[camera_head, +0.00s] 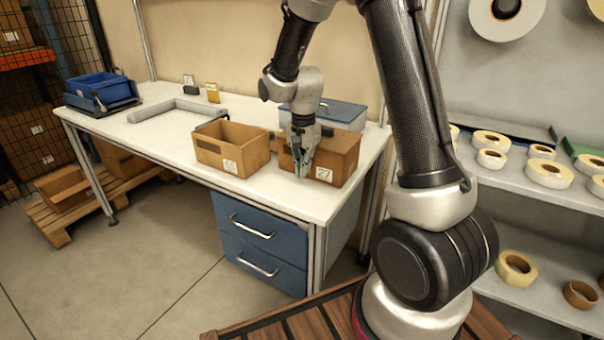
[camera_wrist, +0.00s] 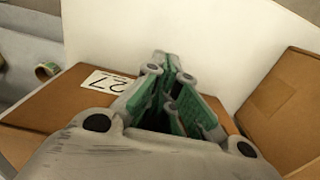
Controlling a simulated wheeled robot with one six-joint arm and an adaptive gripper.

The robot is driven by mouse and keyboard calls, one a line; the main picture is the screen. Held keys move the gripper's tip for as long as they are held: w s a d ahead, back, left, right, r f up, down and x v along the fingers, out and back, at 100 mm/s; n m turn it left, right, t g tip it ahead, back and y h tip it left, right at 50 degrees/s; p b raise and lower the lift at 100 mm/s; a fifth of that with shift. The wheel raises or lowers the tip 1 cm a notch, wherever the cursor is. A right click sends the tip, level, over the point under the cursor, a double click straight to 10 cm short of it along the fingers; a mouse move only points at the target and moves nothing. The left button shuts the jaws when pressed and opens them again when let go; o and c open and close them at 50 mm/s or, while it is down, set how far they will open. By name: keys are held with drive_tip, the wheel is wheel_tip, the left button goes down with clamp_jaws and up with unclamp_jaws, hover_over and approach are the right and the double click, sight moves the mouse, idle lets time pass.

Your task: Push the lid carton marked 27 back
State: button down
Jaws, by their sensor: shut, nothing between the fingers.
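The brown lid carton marked 27 (camera_head: 345,163) stands near the right end of the white table, its label on the front face. In the wrist view the carton (camera_wrist: 48,108) shows at the left with its label upside down. My gripper (camera_head: 302,172) is shut and empty, pointing down at the left part of the carton's front. In the wrist view the shut green-padded fingers (camera_wrist: 175,75) are close by the labelled face; I cannot tell whether they touch it. My gripper hides part of the carton.
An open brown carton (camera_head: 228,165) stands just left of carton 27. A blue-grey case (camera_head: 340,110) stands behind carton 27. A grey bracket (camera_head: 170,108) and a blue bin (camera_head: 100,86) are farther left. The white tabletop (camera_head: 290,203) is clear in front of the cartons.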

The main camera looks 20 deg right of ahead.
drive_tip(key=shift+w+d, duration=0.65)
drive_tip(key=shift+d, duration=0.2)
drive_tip(key=shift+w+d, duration=0.6)
drive_tip(key=shift+d, duration=0.3)
drive_tip(key=shift+w+d, duration=0.65)
drive_tip(key=shift+d, duration=0.2)
drive_tip(key=shift+s+a+r, duration=0.1)
drive_tip(key=shift+s+a, duration=0.5)
drive_tip(key=shift+a, duration=0.25)
drive_tip(key=shift+s+a, duration=0.6)
drive_tip(key=shift+a, duration=0.2)
wheel_tip(320, 180, up, 10)
